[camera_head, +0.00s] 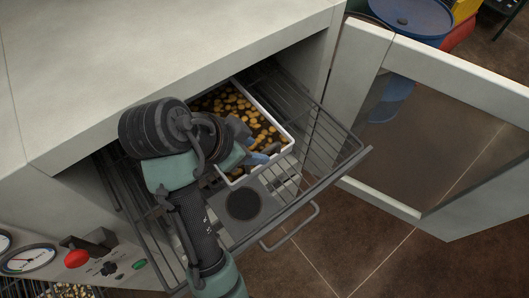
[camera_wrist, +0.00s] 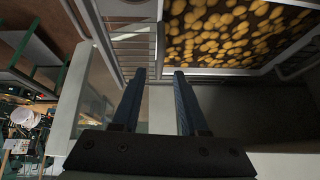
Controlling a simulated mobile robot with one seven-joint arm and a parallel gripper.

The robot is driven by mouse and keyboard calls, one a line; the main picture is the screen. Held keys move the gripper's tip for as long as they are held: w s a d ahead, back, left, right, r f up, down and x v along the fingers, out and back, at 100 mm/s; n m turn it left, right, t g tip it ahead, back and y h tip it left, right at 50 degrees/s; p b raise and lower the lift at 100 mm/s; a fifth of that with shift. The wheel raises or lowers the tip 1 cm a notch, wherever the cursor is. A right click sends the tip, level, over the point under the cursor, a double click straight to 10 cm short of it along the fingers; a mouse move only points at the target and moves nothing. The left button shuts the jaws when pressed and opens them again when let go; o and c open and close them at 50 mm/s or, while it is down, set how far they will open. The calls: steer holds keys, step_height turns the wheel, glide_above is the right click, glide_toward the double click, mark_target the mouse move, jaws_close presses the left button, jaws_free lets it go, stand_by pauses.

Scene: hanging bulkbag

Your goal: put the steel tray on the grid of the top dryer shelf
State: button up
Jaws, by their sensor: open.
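The steel tray (camera_head: 290,150), filled with yellow-brown pieces, lies on the grid (camera_head: 340,158) of the pulled-out top dryer shelf, its far end under the dryer's top. Its left part is hidden behind my arm. My gripper (camera_head: 264,157) is at the tray's front end, seen partly behind my wrist. In the wrist view the two dark blue fingers of my gripper (camera_wrist: 158,74) are apart with nothing between them. The tray (camera_wrist: 215,72) is just beyond the fingertips there, at the upper right; whether a finger touches its rim I cannot tell.
The dryer door (camera_head: 345,85) stands open at the right, with a window in it. The shelf's front handle (camera_head: 290,228) sticks out over the brown tiled floor. A control panel with a red button (camera_head: 76,258) is at lower left. A blue drum (camera_head: 410,18) stands behind the door.

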steer(key=p+v, duration=0.3)
steer(key=v, duration=0.1)
steer(key=shift+r, duration=0.15)
stand_by(0.5)
